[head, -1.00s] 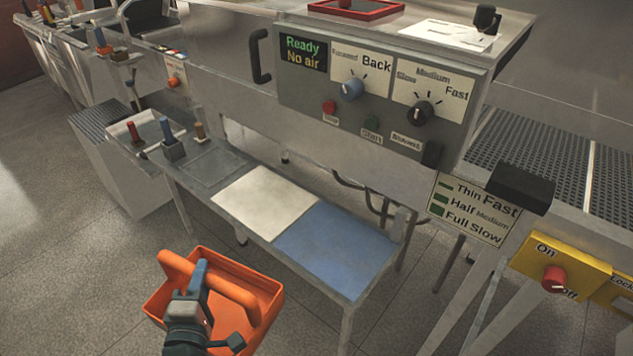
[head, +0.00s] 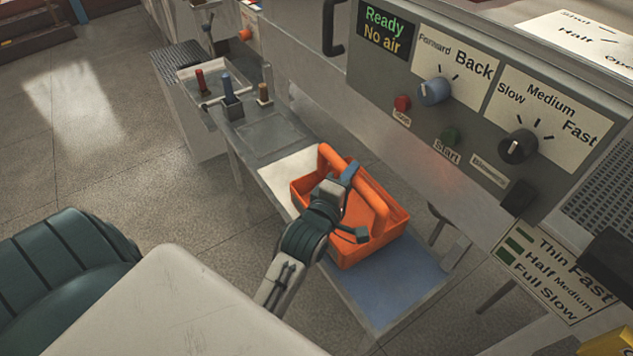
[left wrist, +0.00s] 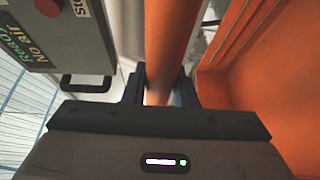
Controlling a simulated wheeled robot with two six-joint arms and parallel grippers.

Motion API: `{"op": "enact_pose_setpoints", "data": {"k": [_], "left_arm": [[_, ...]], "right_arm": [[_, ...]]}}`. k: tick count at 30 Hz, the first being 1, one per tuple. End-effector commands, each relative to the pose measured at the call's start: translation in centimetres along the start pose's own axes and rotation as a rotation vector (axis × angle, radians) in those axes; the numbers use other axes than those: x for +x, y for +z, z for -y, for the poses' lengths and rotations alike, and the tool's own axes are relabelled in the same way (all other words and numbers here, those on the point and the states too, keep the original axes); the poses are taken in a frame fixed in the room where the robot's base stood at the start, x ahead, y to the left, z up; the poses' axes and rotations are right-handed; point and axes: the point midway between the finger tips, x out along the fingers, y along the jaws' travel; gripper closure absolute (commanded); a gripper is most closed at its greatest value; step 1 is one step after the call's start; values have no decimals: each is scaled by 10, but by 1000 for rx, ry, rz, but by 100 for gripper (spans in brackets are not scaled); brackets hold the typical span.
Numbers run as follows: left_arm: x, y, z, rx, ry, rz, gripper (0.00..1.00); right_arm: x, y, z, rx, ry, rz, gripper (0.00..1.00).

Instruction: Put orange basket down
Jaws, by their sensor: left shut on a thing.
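The orange basket (head: 341,254) is over the low side table in the head view, covering parts of the white panel (head: 287,174) and the blue panel (head: 385,293). I cannot tell whether its base touches the table. My left gripper (head: 350,183) is shut on the basket's thick handle (head: 374,200). In the left wrist view the handle (left wrist: 168,45) runs between the two fingers (left wrist: 160,92), with the basket's orange wall (left wrist: 275,85) at the right. My right gripper is not in view.
The control box (head: 470,110) with knobs and buttons overhangs the table's right side. A tray with red, blue and tan handled tools (head: 230,92) is at the table's far end. Open floor (head: 110,165) lies to the left.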

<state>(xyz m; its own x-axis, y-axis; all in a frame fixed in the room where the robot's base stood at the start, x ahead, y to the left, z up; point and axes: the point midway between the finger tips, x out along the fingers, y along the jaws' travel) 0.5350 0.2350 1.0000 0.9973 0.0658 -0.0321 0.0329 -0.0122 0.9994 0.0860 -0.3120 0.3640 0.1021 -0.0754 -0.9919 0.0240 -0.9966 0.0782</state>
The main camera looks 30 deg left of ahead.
Motion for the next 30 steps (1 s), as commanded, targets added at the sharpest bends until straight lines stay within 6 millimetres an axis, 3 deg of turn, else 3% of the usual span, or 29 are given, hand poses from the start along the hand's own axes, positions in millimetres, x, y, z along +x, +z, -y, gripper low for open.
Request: {"op": "enact_pose_setpoints", "data": {"k": [10,30], "left_arm": [[27,-28,-3,5,11,-28,100],[86,-137,8,4,9,-29,100]], "right_arm": [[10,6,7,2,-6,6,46],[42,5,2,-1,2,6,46]]}}
